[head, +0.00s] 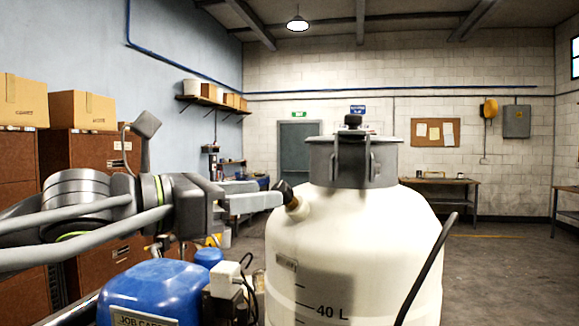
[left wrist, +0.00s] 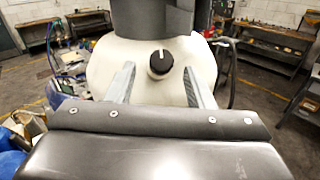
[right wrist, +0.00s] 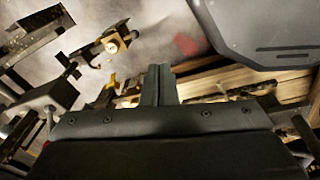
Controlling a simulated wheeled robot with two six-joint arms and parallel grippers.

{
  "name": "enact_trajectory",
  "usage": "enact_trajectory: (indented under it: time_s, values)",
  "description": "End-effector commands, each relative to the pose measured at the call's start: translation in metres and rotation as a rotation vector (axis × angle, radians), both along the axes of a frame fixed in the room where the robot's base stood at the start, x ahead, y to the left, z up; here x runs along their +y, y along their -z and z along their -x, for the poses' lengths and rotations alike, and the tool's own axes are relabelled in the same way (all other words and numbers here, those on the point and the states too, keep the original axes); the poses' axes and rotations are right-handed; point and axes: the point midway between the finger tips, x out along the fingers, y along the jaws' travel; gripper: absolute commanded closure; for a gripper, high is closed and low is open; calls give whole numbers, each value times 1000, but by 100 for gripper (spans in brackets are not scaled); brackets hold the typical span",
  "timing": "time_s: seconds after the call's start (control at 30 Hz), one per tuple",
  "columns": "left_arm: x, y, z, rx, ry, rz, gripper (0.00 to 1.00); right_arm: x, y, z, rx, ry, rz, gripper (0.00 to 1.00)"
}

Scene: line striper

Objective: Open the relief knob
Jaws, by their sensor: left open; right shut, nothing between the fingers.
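The relief knob (head: 285,191) is a small black knob on the upper left shoulder of the white tank (head: 345,240). In the left wrist view the knob (left wrist: 159,62) faces the camera, with a white line on its face near the top. My left gripper (head: 272,200) is open, its fingertips close to the knob. In the left wrist view the fingers (left wrist: 160,85) stand one on each side, with the knob between and slightly beyond them. I cannot tell whether they touch it. My right gripper (right wrist: 160,82) is shut and empty, away from the tank.
A grey collar and lid (head: 352,160) top the tank, just right of the knob. A black hose (head: 428,268) runs down its right side. A blue machine part (head: 152,292) sits below my left arm. Cardboard boxes (head: 82,110) stand on brown cabinets at left. Open floor lies at right.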

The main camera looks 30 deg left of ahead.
Motion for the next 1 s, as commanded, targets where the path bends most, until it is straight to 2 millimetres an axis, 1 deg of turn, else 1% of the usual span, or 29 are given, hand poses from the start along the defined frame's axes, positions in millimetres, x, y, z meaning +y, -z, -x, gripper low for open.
enact_trajectory:
  time_s: [0.03,0.1,0.17,0.63,1.0]
  values:
    - [-3,-6,-2,0,5,6,52,0,-12,0,-1,0,0,100]
    - [-5,-7,-5,-5,3,9,52,0,-20,-1,-1,0,0,100]
    - [-6,-5,-8,-4,4,9,52,0,-22,-1,-1,0,0,100]
    - [-18,-6,-30,-5,3,11,52,-6,-56,-1,-1,-2,7,100]
    - [-26,-4,-49,-8,0,9,52,-6,-71,-1,-1,-2,8,100]
